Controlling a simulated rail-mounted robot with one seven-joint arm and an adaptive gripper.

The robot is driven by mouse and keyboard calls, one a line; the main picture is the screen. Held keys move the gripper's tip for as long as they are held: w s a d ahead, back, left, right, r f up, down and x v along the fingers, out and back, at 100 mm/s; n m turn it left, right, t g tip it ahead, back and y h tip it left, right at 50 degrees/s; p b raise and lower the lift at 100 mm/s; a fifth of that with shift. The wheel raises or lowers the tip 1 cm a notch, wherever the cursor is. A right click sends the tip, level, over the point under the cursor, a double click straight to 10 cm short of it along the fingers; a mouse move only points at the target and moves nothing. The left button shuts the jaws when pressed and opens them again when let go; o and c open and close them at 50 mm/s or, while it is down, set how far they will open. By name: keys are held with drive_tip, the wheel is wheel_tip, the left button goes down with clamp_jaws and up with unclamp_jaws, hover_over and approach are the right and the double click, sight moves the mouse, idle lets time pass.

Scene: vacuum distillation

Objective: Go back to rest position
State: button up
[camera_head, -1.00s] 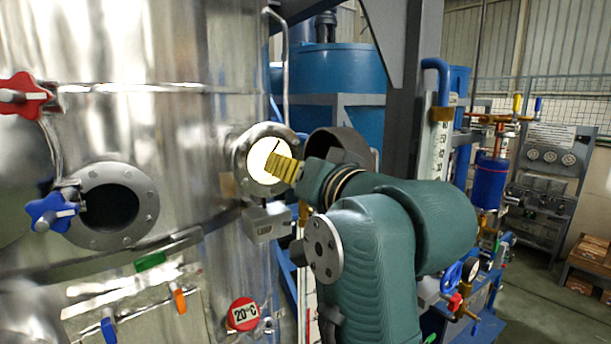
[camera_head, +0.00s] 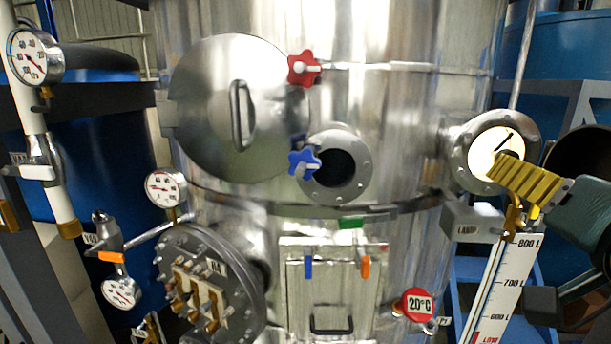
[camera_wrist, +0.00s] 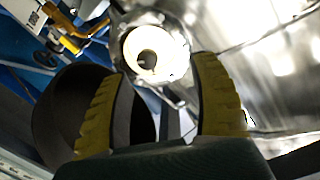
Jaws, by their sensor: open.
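My gripper (camera_head: 530,183) is at the right of the head view, its yellow ribbed fingers in front of a round lit flanged port (camera_head: 487,152) on the steel tank. In the wrist view my gripper (camera_wrist: 160,95) has its two yellow fingers spread wide apart, with nothing between them. The lit port (camera_wrist: 157,52) shows beyond the fingertips there, with a dark round spot in it. Whether the fingers touch the port cannot be told. My arm runs off the right edge of the head view.
The steel tank (camera_head: 400,110) fills the middle. It carries a round hatch (camera_head: 205,110), a dark open port (camera_head: 335,172), a red knob (camera_head: 304,67) and a blue knob (camera_head: 304,163). Gauges and pipes stand at left. A level scale (camera_head: 505,285) stands below my gripper.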

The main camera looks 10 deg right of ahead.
drive_tip(key=w+a+f+n+y, duration=0.2)
drive_tip(key=w+a+f+y, duration=0.1)
drive_tip(key=a+f, duration=0.6)
drive_tip(key=w+a+f+n+y, duration=0.25)
drive_tip(key=a+f, duration=0.45)
drive_tip(key=a, duration=0.4)
drive_tip(key=s+a+n+t, duration=0.2)
drive_tip(key=s+a, duration=0.3)
drive_tip(key=s+d+r+n+t+h, duration=0.1)
drive_tip(key=s+r+t, duration=0.2)
drive_tip(key=s+r, duration=0.3)
drive_tip(key=shift+s+d+r+n+t, duration=0.25)
drive_tip(key=shift+s+n+t, duration=0.1)
drive_tip(key=shift+s, duration=0.3)
drive_tip(key=shift+c, duration=0.3)
idle(0.6)
